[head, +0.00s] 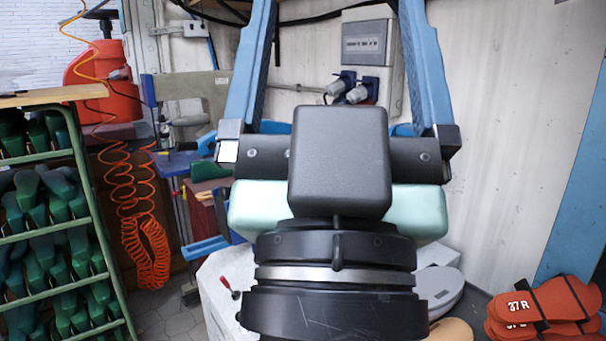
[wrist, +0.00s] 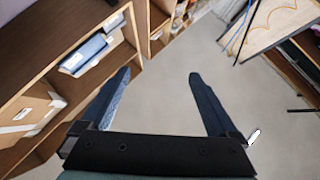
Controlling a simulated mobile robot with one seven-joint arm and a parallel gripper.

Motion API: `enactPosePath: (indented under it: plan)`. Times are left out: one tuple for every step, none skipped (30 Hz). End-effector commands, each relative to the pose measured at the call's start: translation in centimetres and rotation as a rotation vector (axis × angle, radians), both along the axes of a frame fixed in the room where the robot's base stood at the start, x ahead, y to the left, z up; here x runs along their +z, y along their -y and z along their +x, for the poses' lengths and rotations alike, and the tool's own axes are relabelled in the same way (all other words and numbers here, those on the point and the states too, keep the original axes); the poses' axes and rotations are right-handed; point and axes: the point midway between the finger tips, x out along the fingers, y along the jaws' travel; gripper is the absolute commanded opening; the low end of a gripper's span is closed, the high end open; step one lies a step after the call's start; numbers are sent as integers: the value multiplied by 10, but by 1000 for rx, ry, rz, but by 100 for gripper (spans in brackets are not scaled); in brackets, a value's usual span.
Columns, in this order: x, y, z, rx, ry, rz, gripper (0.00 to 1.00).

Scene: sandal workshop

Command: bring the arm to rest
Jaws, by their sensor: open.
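My gripper (head: 335,20) stands large in the middle of the head view, seen from behind. Its two blue fingers point up and are wide apart, with their ends cut off by the top edge. In the wrist view my gripper (wrist: 158,76) is open, with only bare grey floor (wrist: 160,105) showing between its fingers. It holds nothing and touches nothing that I can see. The rest of my arm below the wrist is out of view.
A green rack (head: 85,185) of dark green shoe lasts stands at left, near hanging orange coiled hose (head: 150,250). Red-orange bundles (head: 545,310) lie at lower right. The wrist view shows wooden shelves (wrist: 75,25) at left and a light board (wrist: 265,22) at upper right.

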Motion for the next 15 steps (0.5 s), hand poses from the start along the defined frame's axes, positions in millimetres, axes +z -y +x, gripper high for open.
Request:
enactPosePath:
  plan:
    - [15,-19,-11,81,10,2,95]
    - [23,-26,-15,114,6,2,95]
    - [37,-22,-10,98,-5,5,95]
    - [44,-21,-9,95,-6,4,95]
    - [50,-21,-9,95,-6,4,95]
    - [59,-21,-9,93,-7,4,95]
    - [66,-21,-9,93,-7,4,95]
    - [74,-21,-9,92,-7,4,95]
    - [84,-21,-8,91,-8,4,95]
    - [92,-21,-8,91,-8,4,95]
    - [99,-21,-8,91,-8,4,95]
    - [110,-21,-8,91,-8,4,95]
    - [117,-21,-8,91,-8,3,95]
    - [124,-21,-8,91,-8,3,95]
    - [132,-21,-8,90,-9,4,95]
